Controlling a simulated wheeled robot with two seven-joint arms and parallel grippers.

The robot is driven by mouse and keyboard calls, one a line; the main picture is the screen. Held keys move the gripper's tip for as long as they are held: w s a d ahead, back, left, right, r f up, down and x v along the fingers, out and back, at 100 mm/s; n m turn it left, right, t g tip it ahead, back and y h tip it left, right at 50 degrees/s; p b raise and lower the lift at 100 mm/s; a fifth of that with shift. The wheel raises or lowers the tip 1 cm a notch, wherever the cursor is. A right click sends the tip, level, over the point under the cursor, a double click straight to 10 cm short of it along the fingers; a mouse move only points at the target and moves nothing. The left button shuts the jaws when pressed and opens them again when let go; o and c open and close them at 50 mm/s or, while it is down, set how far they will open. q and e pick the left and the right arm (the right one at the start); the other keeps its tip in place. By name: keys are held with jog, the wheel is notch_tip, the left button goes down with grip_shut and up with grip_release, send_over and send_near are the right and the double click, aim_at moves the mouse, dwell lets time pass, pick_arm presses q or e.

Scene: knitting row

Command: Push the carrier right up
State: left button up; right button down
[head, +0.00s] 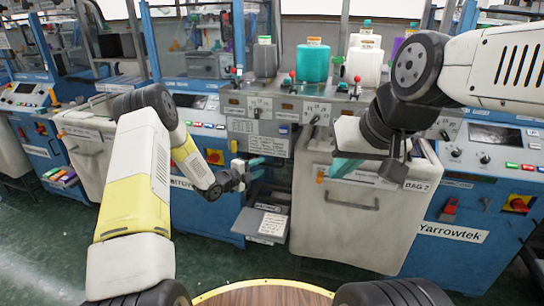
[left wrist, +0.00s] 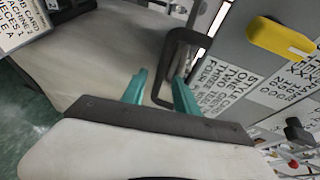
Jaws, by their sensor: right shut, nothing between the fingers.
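No part in view is clearly marked as the carrier. A dark loop-shaped handle (left wrist: 165,72) stands between the teal fingers of my left gripper (left wrist: 160,88) in the left wrist view. The fingers are apart, one on each side of its near bar; whether they touch it I cannot tell. In the head view my left gripper (head: 256,167) is in front of the middle machine, above a grey box (head: 246,222) with a card on it. My right gripper (head: 345,168) is shut and empty over the pale bin (head: 345,235) labelled BAG 2.
A yellow handle (left wrist: 280,38) and printed labels are on the panel beside my left gripper. A teal cone (head: 312,62) and a white cone (head: 364,66) stand on the machine top near red-knobbed levers. Blue Yarrowtek cabinet (head: 448,232) is at right.

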pick_arm(q)
jog(key=x, duration=0.7)
jog(key=shift+w+d, duration=0.1)
jog(key=shift+c, duration=0.3)
grip_shut()
dwell(1.0)
